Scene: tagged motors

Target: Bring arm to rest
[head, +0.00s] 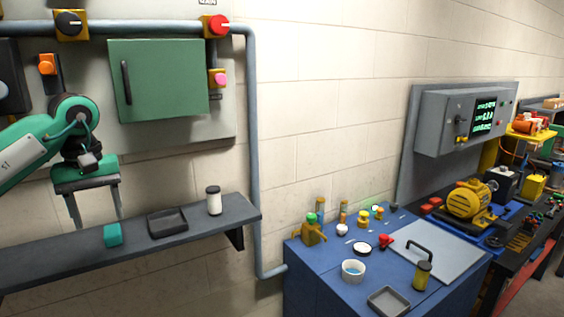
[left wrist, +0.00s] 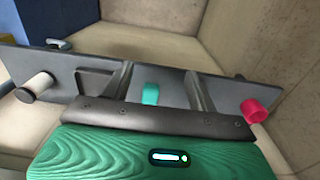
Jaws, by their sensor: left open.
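My left gripper (head: 97,222) hangs with its fingers pointing down over the wall shelf (head: 190,224). Its two fingers are spread apart and nothing is held between them. A small teal block (head: 113,235) rests on the shelf by the fingertips. In the left wrist view my left gripper (left wrist: 158,72) has the teal block (left wrist: 151,93) showing between its fingers, with a gap on each side. I cannot tell the exact height of the fingertips above the shelf. My right gripper is in neither view.
A dark tray (head: 167,222) and a white jar with a black cap (head: 213,201) stand on the shelf. A pink cylinder (left wrist: 253,110) shows in the left wrist view. A green wall cabinet (head: 157,80) and grey pipe (head: 252,140) are behind; a blue bench (head: 310,262) stands right.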

